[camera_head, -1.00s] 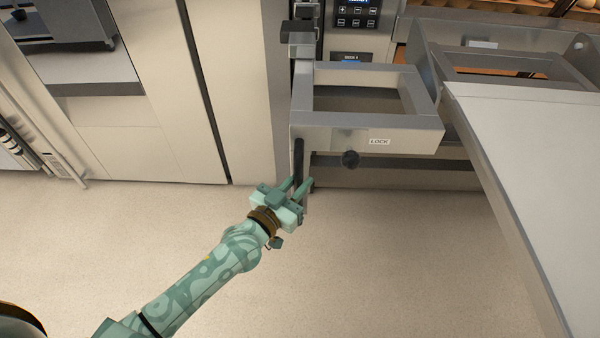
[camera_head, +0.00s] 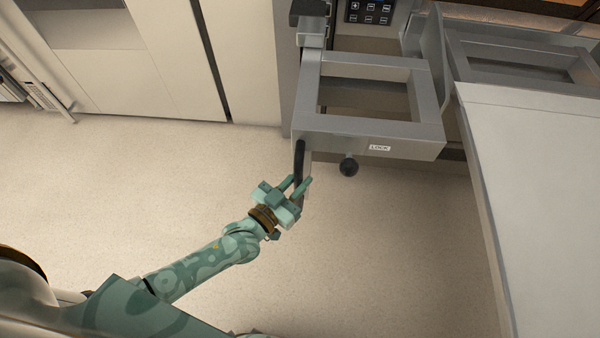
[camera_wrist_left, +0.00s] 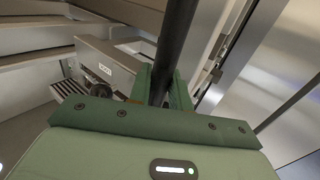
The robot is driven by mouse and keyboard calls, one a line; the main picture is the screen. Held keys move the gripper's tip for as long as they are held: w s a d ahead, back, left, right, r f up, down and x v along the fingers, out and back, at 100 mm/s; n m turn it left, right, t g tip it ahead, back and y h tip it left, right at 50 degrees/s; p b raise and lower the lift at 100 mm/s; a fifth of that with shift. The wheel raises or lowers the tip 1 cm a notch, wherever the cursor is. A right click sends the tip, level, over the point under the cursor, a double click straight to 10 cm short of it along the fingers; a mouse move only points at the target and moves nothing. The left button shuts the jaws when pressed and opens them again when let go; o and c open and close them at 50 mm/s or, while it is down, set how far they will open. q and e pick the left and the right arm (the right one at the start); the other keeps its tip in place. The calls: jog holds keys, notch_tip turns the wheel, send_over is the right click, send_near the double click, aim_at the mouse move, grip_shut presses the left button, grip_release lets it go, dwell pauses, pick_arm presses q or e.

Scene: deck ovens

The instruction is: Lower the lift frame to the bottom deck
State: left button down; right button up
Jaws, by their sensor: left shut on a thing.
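The lift frame (camera_head: 375,138) is a grey metal rectangle with an open middle, a LOCK label and a black knob (camera_head: 349,166) under its front bar. A black upright handle (camera_head: 300,158) hangs at its front left corner. My left gripper (camera_head: 297,184) is shut on the lower part of this handle. In the left wrist view, the dark handle (camera_wrist_left: 175,45) runs up between the green fingers (camera_wrist_left: 162,92). The frame front with its label (camera_wrist_left: 106,70) is to the left there. My right gripper is out of view.
A grey sloping table or loader top (camera_head: 540,190) fills the right side. The oven front and control panel (camera_head: 370,12) stand behind the frame. Pale cabinets (camera_head: 160,60) are at the upper left. The floor (camera_head: 390,250) below the frame is clear.

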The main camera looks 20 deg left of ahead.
pick_arm(q)
jog(key=shift+w, duration=0.1)
jog(key=c, duration=1.3)
grip_release()
jog(key=shift+r, duration=0.1)
jog(key=shift+c, duration=0.2)
jog(key=shift+s+a, duration=0.1)
jog(key=shift+s, duration=0.2)
jog(key=p+v, duration=0.4)
jog(key=v, duration=1.1)
jog(key=shift+s+p, duration=0.3)
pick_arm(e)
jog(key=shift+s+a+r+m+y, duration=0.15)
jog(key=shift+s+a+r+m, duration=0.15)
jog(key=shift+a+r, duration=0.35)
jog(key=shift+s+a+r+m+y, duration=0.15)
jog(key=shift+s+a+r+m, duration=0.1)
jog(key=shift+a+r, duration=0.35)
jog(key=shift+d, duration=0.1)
